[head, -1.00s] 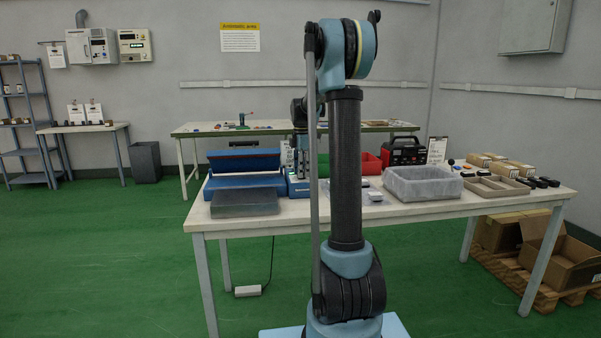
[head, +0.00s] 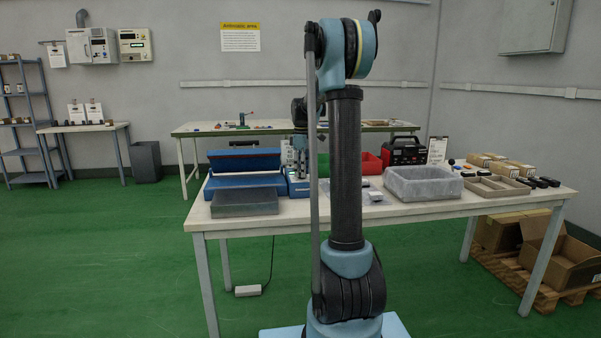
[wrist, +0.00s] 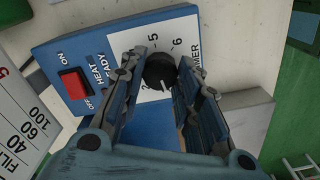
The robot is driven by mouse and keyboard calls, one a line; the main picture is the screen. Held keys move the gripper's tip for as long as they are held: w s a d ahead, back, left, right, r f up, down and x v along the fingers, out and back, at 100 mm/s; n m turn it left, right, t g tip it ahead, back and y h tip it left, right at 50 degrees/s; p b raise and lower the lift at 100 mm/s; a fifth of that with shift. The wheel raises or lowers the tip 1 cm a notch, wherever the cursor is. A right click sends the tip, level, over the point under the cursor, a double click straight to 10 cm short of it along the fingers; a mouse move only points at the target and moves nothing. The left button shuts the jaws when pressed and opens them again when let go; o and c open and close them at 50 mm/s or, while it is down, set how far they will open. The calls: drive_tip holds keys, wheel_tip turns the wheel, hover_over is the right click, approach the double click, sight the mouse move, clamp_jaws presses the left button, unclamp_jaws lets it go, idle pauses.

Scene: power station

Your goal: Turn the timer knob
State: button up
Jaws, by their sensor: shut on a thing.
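The timer knob (wrist: 160,72) is a round black knob on a white numbered dial, on a blue control panel (wrist: 60,45) in the wrist view. A light pointer mark on it faces toward the bottom of the picture. My gripper (wrist: 161,75) has its two fingers on either side of the knob and is shut on it. The fingers cover part of the dial and its lettering.
A red switch (wrist: 74,84) marked ON and OFF sits on the panel left of the knob. A blue sealing machine (head: 243,165) stands left of the box. A grey bin (head: 424,184) and a black-and-red device (head: 405,151) stand to the right.

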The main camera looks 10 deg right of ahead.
drive_tip(key=m, duration=0.4)
drive_tip(key=shift+w+m, duration=0.15)
drive_tip(key=shift+m, duration=0.15)
drive_tip(key=m, duration=1.4)
drive_tip(key=shift+m, duration=0.3)
drive_tip(key=o, duration=1.1)
drive_tip(key=shift+r, duration=0.15)
